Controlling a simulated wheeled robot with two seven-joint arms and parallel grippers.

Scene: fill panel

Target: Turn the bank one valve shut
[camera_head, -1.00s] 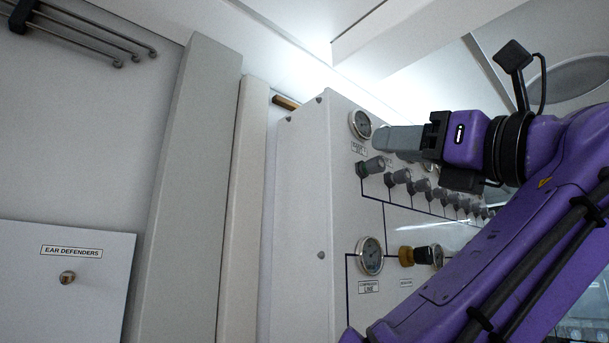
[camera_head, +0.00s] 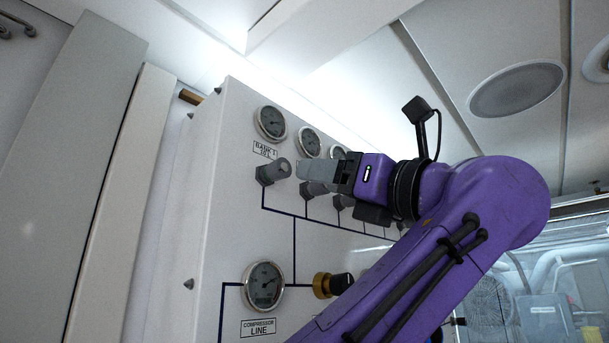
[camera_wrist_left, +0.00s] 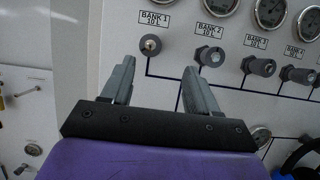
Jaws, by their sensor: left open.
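The bank one valve is a grey knob (camera_head: 273,172) under the "BANK 1" label and a round gauge on the white panel. In the left wrist view this knob (camera_wrist_left: 150,45) shows end-on, just beyond the fingertips and between them in the picture. My left gripper (camera_head: 302,170) is just to the right of the knob in the head view, with a small gap visible. In the wrist view my left gripper (camera_wrist_left: 160,65) has its two grey fingers spread, with nothing held between them. My right gripper is not in view.
The bank 2 valve (camera_wrist_left: 210,56) is close to the right fingertip, with more valves in a row to the right. Gauges (camera_head: 271,123) sit above. A compressor line gauge (camera_head: 264,286) and a brass-based knob (camera_head: 332,285) are lower on the panel (camera_head: 235,215).

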